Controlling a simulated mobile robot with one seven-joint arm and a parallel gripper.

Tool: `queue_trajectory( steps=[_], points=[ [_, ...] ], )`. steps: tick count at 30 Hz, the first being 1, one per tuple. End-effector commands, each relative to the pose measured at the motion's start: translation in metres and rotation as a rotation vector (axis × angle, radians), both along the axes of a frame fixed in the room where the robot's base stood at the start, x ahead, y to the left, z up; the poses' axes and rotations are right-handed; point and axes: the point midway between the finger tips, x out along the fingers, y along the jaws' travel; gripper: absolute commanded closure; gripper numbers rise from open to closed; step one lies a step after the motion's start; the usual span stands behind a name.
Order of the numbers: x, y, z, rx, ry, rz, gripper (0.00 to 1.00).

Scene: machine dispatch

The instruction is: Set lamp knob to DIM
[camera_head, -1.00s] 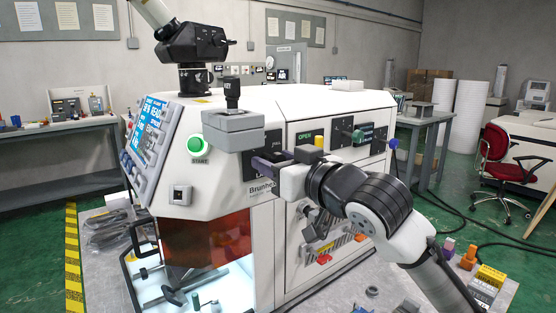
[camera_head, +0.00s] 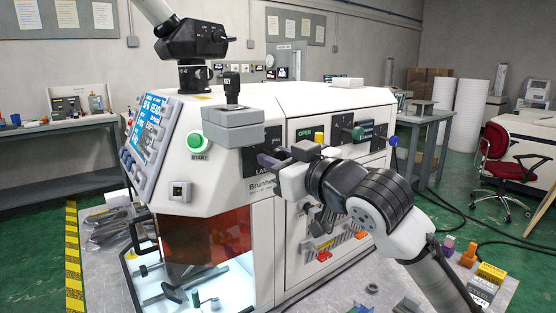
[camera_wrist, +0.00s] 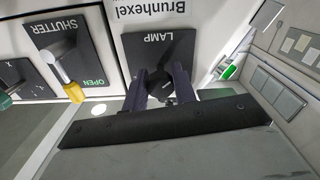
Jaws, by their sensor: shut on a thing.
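The LAMP panel (camera_wrist: 178,40) is a black plate on the front of the white Brunhexel machine; it also shows in the head view (camera_head: 252,160), partly behind my gripper. The dark lamp knob (camera_wrist: 161,82) sits on this plate. My gripper (camera_wrist: 161,86) has its two dark purple fingers on either side of the knob, shut on it. In the head view my gripper (camera_head: 268,160) reaches the plate from the right. The knob is mostly hidden by the fingers, and I cannot read its setting or any DIM mark.
The SHUTTER panel with a yellow-tipped handle (camera_wrist: 75,91) is beside the lamp panel. A grey box with a black KEY piece (camera_head: 232,118) juts out above and left of my gripper. A green START button (camera_head: 195,139) is further left. Coloured blocks (camera_head: 470,255) lie at lower right.

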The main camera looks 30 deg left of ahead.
Motion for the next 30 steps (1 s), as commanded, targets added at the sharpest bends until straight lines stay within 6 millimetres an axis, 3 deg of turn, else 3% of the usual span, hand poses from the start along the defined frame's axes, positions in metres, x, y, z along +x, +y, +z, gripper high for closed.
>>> queue_trajectory(
  steps=[18, 30],
  points=[
    [0.0005, -0.0002, -0.0002, -0.182, -0.53, 0.0, 0.96],
    [0.0011, -0.0004, 0.0007, -0.266, -0.766, 0.0, 0.96]
  ],
)
